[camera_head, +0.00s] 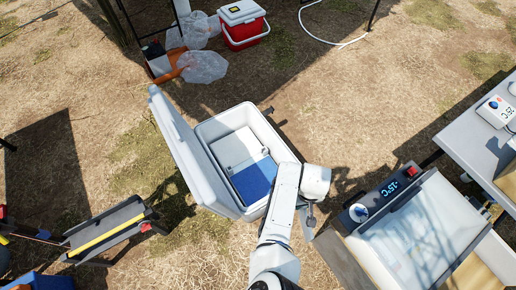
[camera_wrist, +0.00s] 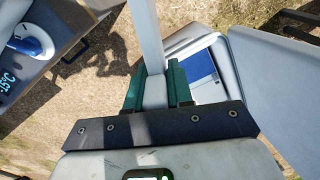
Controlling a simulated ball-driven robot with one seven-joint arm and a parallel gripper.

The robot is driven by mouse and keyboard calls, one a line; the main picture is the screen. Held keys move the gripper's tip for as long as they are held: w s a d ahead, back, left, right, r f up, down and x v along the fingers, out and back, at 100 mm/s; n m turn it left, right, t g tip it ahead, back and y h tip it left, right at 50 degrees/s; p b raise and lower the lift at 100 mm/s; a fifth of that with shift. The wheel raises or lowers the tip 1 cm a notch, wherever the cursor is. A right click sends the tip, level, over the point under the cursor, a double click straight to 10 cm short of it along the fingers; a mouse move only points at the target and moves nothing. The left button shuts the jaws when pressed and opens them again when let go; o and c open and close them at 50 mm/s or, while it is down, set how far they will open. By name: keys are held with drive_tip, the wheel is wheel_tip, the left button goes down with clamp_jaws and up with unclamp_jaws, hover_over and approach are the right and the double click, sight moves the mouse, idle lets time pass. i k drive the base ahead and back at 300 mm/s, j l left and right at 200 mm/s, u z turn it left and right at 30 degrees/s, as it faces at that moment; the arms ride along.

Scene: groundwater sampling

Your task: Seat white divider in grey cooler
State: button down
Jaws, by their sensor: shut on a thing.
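A white divider (camera_wrist: 147,35), seen nearly edge-on in the wrist view, stands between the green fingers of my gripper (camera_wrist: 157,88), which is shut on it. Its far end runs out of the top of that view. The grey cooler (camera_head: 221,117) stands open on the ground, its lid (camera_head: 180,140) tilted up on the left. White and blue items (camera_head: 254,181) lie inside it. The cooler also shows in the wrist view (camera_wrist: 182,42), to the right of the held divider. In the head view my arm ends just right of the cooler, and the divider cannot be made out.
A bench unit (camera_head: 400,235) with a temperature display stands right of the cooler. A white table (camera_head: 480,130) is beyond it. A red cooler (camera_head: 243,27) and plastic bags (camera_head: 202,66) lie behind. A grey trough (camera_head: 108,228) is at left. Dry grass between is clear.

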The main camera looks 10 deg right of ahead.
sight(247, 163)
drive_tip(key=i+j+z, duration=0.45)
drive_tip(key=i, duration=0.35)
drive_tip(key=i+j+z, duration=0.4)
drive_tip(key=i+j, duration=0.25)
drive_tip(key=j, duration=0.15)
